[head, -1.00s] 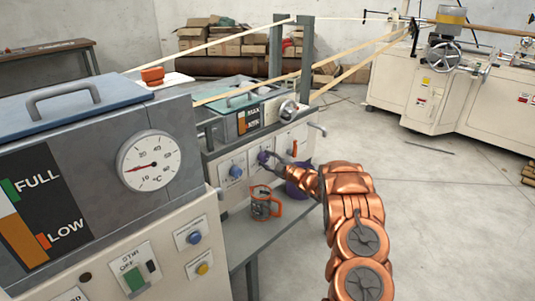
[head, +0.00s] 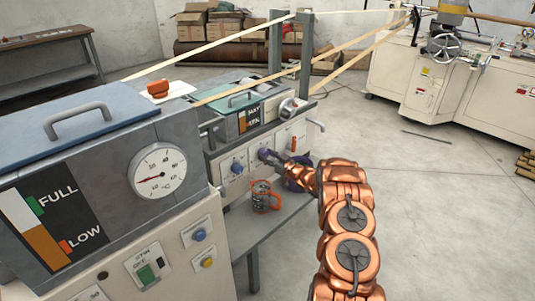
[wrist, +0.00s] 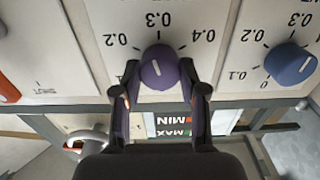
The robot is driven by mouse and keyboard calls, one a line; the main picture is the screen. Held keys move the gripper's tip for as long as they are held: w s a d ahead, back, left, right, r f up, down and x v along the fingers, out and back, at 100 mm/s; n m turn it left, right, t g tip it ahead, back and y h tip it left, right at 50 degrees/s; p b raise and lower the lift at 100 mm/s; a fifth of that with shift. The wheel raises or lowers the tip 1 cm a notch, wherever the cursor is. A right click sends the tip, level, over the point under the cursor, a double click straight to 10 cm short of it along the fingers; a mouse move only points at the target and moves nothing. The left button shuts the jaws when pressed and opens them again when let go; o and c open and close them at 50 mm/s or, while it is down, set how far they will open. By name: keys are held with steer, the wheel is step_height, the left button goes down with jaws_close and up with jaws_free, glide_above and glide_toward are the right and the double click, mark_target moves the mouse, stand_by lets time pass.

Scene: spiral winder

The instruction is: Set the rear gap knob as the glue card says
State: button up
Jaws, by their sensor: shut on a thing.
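A purple knob (wrist: 158,68) sits on the white panel between my fingers in the wrist view. Its white line points up in that picture, near the 0.3 mark; 0.2 and 0.4 stand to its sides. My gripper (wrist: 160,92) is shut on this knob, one finger on each side. In the head view my gripper (head: 272,157) reaches the panel and partly hides the knob (head: 264,154). A blue knob (wrist: 291,63) with its own scale is to the right in the wrist view. I cannot make out a readable glue card.
An orange-handled pot (head: 264,197) stands on the grey shelf (head: 262,229) below the panel. The near machine with a dial (head: 158,171) stands at left.

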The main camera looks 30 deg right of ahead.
steer(key=shift+m+p, duration=0.4)
steer(key=shift+m, duration=0.9)
steer(key=shift+d, duration=0.1)
steer(key=o, duration=1.1)
steer(key=shift+o, duration=0.2)
steer(key=v, duration=1.2)
